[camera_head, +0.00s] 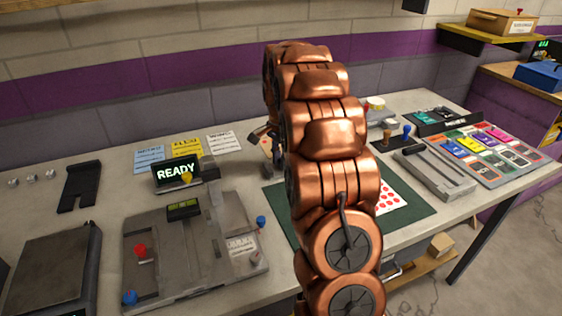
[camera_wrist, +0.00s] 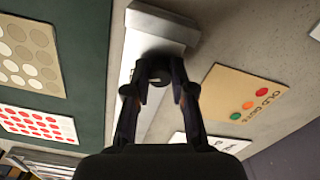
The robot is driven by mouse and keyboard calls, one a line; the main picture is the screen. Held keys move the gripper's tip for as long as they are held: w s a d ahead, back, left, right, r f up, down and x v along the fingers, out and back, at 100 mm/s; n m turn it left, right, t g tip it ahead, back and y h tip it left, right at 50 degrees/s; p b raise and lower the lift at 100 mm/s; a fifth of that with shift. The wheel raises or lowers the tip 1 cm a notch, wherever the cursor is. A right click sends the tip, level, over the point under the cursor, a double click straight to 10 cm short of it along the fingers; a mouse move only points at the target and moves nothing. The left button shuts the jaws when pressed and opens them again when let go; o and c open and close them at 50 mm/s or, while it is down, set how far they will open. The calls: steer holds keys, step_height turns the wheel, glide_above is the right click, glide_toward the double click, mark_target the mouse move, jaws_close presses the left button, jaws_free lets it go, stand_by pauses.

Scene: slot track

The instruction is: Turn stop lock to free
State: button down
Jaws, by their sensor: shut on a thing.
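My gripper (camera_wrist: 157,82) is shut on a small dark round knob (camera_wrist: 158,72) in the wrist view. The knob sits on a long light-grey metal block (camera_wrist: 155,24), with a fingertip on either side. I cannot read any lock or free marking on it, so its turn position is unclear. In the head view my copper arm hides most of this spot. Only a dark piece of the gripper (camera_head: 262,137) and part of a grey fixture (camera_head: 271,163) show left of the arm.
A grey machine (camera_head: 190,245) with red and blue knobs stands left, beside a READY display (camera_head: 178,174). A green mat (camera_head: 412,224) with a red-dotted sheet (camera_head: 390,198) lies beyond my arm. A card with coloured dots (camera_wrist: 243,101) is close right of the block. A slotted grey unit (camera_head: 437,175) stands right.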

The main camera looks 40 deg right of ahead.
steer(key=n+b, duration=0.1)
steer(key=n, duration=0.2)
steer(key=shift+n, duration=0.4)
steer(key=n+b, duration=0.1)
steer(key=n, duration=0.3)
steer(key=shift+s+n, duration=0.1)
steer(key=shift+n, duration=0.2)
steer(key=n, duration=0.8)
steer(key=shift+d, duration=0.1)
steer(key=n, duration=0.3)
steer(key=shift+s+n, duration=0.1)
steer(key=shift+n, duration=0.2)
steer(key=n+p, duration=0.1)
steer(key=n, duration=0.3)
steer(key=shift+d+n+p, duration=0.1)
steer(key=shift+n+p, duration=0.2)
steer(key=n+p, duration=0.1)
steer(key=n, duration=0.3)
steer(key=shift+r, duration=0.1)
steer(key=shift+n+p, duration=0.65)
steer(key=shift+n, duration=1.05)
steer(key=shift+d, duration=0.1)
